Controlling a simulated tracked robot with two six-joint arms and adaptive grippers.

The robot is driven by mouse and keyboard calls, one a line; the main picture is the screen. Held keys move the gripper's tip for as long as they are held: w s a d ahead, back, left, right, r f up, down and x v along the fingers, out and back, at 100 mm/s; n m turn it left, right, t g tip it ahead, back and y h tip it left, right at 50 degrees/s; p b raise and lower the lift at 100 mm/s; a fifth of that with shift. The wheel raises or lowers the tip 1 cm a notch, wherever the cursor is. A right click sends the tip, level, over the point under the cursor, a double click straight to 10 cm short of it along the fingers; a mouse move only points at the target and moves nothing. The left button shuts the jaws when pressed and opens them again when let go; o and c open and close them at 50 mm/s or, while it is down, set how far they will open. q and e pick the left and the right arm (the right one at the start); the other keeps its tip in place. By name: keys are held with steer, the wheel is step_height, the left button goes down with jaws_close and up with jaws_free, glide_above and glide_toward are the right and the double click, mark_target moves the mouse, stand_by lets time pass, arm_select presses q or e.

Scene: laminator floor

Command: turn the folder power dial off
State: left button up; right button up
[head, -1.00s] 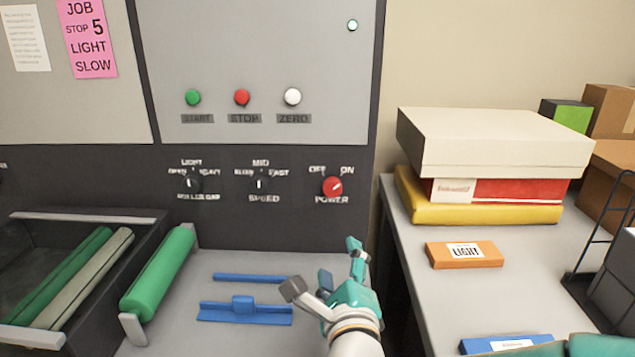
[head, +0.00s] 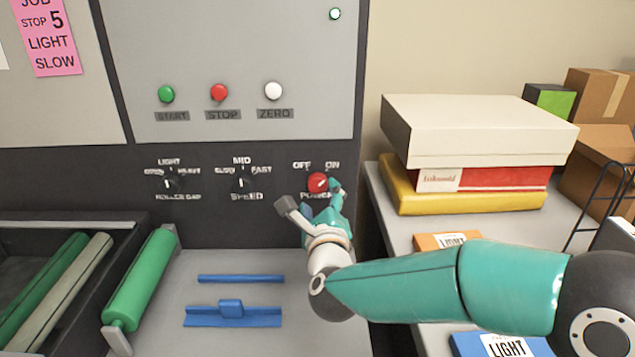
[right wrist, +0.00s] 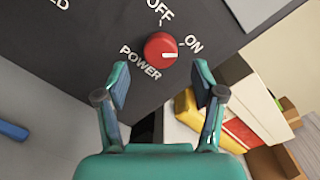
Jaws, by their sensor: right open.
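The red power dial (head: 318,182) is on the dark lower panel of the machine, under the OFF and ON labels. Its white mark points toward ON, which also shows on the dial in the right wrist view (right wrist: 160,49). My right gripper (head: 311,196) is open and empty, just in front of and below the dial, with one finger at each side in the head view. In the right wrist view the dial lies beyond and between the open fingertips (right wrist: 161,81), with no contact visible. The POWER label is partly hidden by the gripper. My left gripper is out of view.
The speed dial (head: 241,184) and roller gap dial (head: 168,184) sit left on the same panel. Green, red and white buttons (head: 273,91) are above. A green roller (head: 141,279) and blue guide (head: 234,315) lie below. Stacked boxes (head: 475,135) stand on the right table.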

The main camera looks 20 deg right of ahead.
mark_target(318, 187)
steer(key=shift+p+x, duration=0.45)
steer(key=shift+x, duration=1.85)
steer(key=c, duration=1.1)
steer(key=shift+c, duration=0.2)
